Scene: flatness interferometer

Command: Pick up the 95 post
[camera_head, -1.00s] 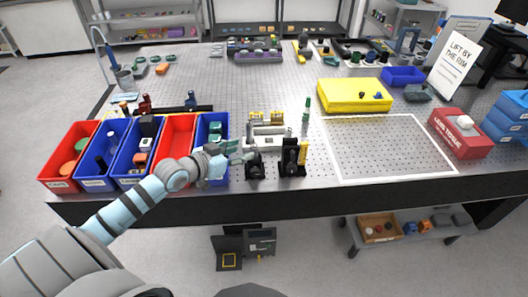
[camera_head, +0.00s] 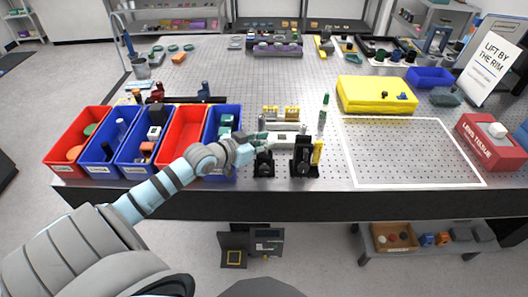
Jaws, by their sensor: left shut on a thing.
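My left gripper (camera_head: 262,142) is at the left end of a pale rack (camera_head: 284,139) near the table's front edge. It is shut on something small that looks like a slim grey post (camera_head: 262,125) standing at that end. The fingers hide its lower part, and any length mark is too small to read. Another slim grey post (camera_head: 302,129) stands at the rack's right end. My right gripper is not in view.
Two black mounts (camera_head: 264,163) (camera_head: 303,157) stand in front of the rack. A green-tipped bottle (camera_head: 323,115) stands to its right. Red and blue bins (camera_head: 184,140) line the left, and a yellow case (camera_head: 377,92) is at the right. The white-outlined area (camera_head: 410,153) is clear.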

